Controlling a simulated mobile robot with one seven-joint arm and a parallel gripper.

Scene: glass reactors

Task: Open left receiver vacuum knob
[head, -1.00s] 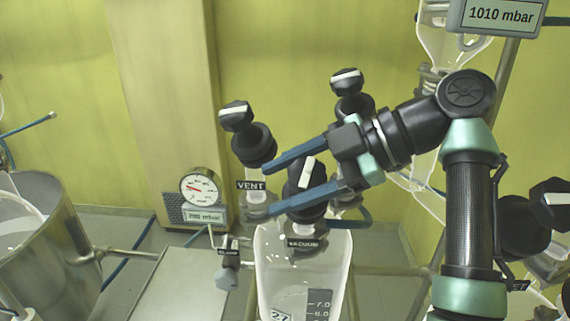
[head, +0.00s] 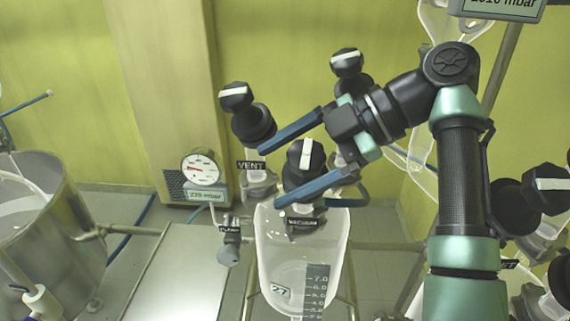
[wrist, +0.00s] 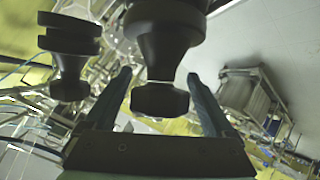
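The vacuum knob (head: 304,157) is black with a white stripe, above the VACUUM label (head: 304,221) on top of the glass receiver (head: 298,255). Its stripe points nearly straight up in the head view. My gripper (head: 271,175) reaches in from the right with its two blue fingers apart, one above and one below the knob. In the wrist view a black knob (wrist: 160,99) sits between the fingertips (wrist: 158,73), with small gaps visible at both sides. Whether a finger touches it I cannot tell.
The vent knob (head: 235,97) stands close by on the upper left, and another black knob (head: 346,62) is behind. A round gauge (head: 202,168) is left of the receiver. A metal vessel (head: 75,235) stands far left. More black knobs (head: 548,185) are at right.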

